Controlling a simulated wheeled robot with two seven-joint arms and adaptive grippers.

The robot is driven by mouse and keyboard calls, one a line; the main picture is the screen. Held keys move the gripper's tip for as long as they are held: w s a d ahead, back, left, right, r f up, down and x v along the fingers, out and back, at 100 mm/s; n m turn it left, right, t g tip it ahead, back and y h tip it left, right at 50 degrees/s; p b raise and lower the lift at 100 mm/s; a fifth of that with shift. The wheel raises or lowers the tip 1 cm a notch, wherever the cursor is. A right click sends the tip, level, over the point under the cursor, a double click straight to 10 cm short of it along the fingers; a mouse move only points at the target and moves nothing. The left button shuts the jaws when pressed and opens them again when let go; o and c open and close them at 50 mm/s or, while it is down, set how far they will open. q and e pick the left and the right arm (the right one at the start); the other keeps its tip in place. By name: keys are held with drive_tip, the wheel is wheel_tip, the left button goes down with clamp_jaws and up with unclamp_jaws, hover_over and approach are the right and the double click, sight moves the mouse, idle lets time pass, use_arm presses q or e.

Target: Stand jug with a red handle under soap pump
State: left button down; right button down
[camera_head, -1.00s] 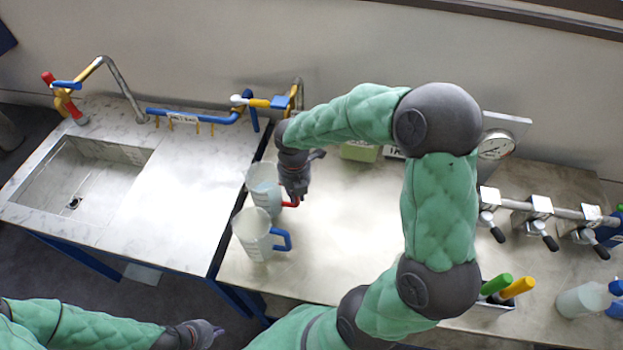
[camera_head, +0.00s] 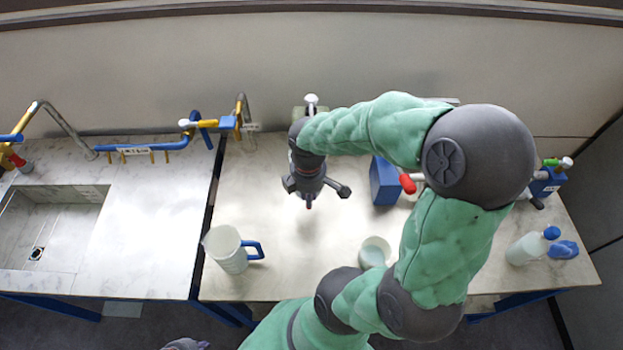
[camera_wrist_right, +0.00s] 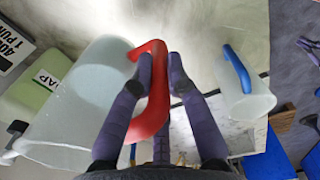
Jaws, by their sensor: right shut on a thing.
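The jug with a red handle is a translucent pale vessel (camera_wrist_right: 95,95) at the left of the right wrist view. Its red handle (camera_wrist_right: 153,110) lies between the fingers of my right gripper (camera_wrist_right: 162,66), which is shut on it. In the head view my right gripper (camera_head: 308,198) points down over the bench and only a bit of red shows; the jug is hidden there. The soap pump has a pale green body marked SOAP (camera_wrist_right: 38,92), beyond the jug. In the head view its white top (camera_head: 311,99) shows behind my right wrist. My left gripper (camera_head: 187,344) is cut off at the bottom edge.
A jug with a blue handle (camera_head: 228,251) stands front left on the bench (camera_head: 290,262). A clear beaker (camera_head: 374,251) stands front centre, and a blue box (camera_head: 383,183) right of my gripper. Bottles (camera_head: 528,247) stand at far right. A sink (camera_head: 45,232) is left.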

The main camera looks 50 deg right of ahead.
drive_tip(key=w+d+f, duration=0.1)
drive_tip(key=d, duration=0.1)
drive_tip(key=w+d+f, duration=0.1)
drive_tip(key=w+d, duration=0.1)
drive_tip(key=d, duration=0.1)
drive_tip(key=w+d+f, duration=0.1)
drive_tip(key=w+d, duration=0.1)
drive_tip(key=shift+d+f+b, duration=0.15)
drive_tip(key=shift+f+b, duration=0.15)
drive_tip(key=shift+f, duration=0.1)
drive_tip(key=w+d+f+b, duration=0.1)
drive_tip(key=w+d+f, duration=0.2)
drive_tip(key=f, duration=0.6)
drive_tip(key=shift+d, duration=0.6)
drive_tip(key=c, duration=1.5)
unclamp_jaws()
drive_tip(key=shift+f, duration=0.15)
drive_tip(key=shift+o, duration=1.4)
